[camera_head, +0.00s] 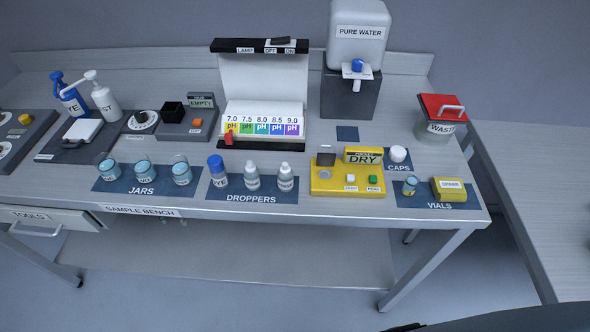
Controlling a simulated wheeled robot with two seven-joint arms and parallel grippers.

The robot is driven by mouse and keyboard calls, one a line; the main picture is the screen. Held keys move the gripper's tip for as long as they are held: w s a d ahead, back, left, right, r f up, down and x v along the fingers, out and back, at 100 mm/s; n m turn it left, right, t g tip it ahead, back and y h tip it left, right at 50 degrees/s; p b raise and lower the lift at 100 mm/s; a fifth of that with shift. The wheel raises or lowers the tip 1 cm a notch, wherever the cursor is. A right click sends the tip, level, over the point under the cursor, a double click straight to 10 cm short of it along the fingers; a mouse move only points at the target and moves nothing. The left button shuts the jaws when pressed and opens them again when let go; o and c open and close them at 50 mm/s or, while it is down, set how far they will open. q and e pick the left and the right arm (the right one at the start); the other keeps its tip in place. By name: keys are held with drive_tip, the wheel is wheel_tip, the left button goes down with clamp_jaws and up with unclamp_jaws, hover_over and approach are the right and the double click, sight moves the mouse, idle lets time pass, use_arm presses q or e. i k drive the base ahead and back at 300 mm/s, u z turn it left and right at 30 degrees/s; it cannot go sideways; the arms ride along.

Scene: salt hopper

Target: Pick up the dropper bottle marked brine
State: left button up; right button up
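Three dropper bottles stand upright in a row on the dark blue mat marked DROPPERS (225,192). The left one is a blue-capped bottle (218,172) whose label seems to end in YE. The middle white-capped bottle (252,177) and the right white-capped bottle (286,178) have grey-white bodies. Their labels are too small to read, so I cannot tell which is marked brine. Neither of my grippers is in view.
Several jars stand on the JARS mat (112,186) to the left. A yellow meter (335,182) sits just right of the droppers. A pH colour stand (263,85) is behind them. The bench's front edge is close in front of the mat.

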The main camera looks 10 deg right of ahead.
sight(252, 175)
drive_tip(key=z, duration=1.8)
drive_tip(key=k, duration=0.65)
drive_tip(key=u, duration=1.3)
